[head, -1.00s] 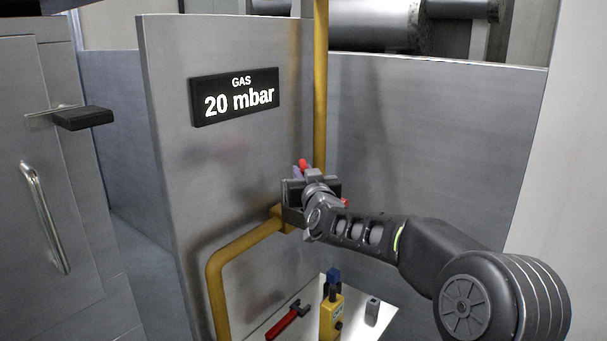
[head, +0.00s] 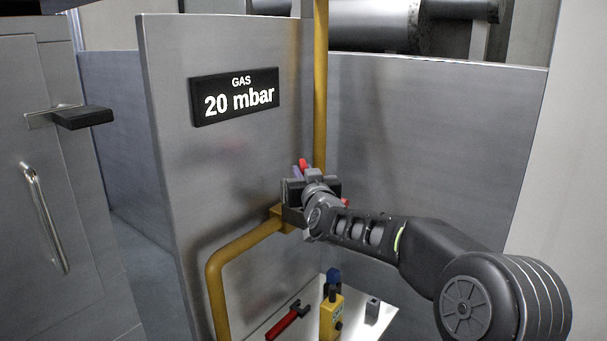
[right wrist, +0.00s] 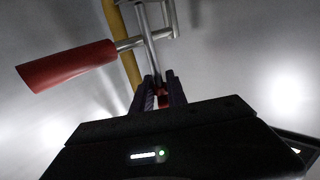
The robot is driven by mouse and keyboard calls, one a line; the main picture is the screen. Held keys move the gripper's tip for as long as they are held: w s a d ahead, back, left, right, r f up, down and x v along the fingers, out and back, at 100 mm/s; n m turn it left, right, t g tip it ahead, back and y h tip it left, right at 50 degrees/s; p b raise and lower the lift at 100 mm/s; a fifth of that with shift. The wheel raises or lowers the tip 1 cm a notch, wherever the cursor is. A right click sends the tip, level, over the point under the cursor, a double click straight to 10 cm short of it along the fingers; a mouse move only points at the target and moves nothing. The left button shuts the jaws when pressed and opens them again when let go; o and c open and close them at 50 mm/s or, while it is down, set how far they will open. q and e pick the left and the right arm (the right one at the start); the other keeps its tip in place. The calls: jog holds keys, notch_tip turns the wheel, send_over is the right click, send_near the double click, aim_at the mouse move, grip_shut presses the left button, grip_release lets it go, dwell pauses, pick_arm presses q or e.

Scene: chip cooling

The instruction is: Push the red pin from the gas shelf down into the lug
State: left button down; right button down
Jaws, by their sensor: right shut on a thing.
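My right gripper (head: 302,188) is up at the yellow gas pipe, in front of the grey panel corner. In the right wrist view its two dark fingers (right wrist: 160,95) are close together with a small red piece, which looks like the red pin (right wrist: 163,99), between them. Metal rods and a bracket (right wrist: 152,45) stand just beyond the fingertips; I cannot tell which part is the lug or whether the pin is in it. A red lever handle (right wrist: 65,66) sticks out to the left there. In the head view the gripper hides most of this spot. My left gripper is out of view.
The gas shelf (head: 372,325) below holds a red-handled tool (head: 286,322), a yellow device (head: 331,318) and a small grey block (head: 372,308). The yellow pipe (head: 320,90) runs upward and bends left below. Grey panels stand behind and left.

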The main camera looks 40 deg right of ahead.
aim_at(303, 209)
jog(key=shift+f+b, duration=1.9)
jog(key=shift+f, duration=0.1)
jog(key=c, duration=1.5)
grip_release()
jog(key=shift+o, duration=1.3)
jog(key=shift+f, duration=0.1)
jog(key=shift+s+f, duration=0.1)
jog(key=shift+s+a, duration=0.1)
jog(key=shift+s, duration=0.1)
jog(key=v, duration=0.7)
jog(key=shift+a+r, duration=0.15)
jog(key=shift+r, duration=0.15)
jog(key=shift+r, duration=0.1)
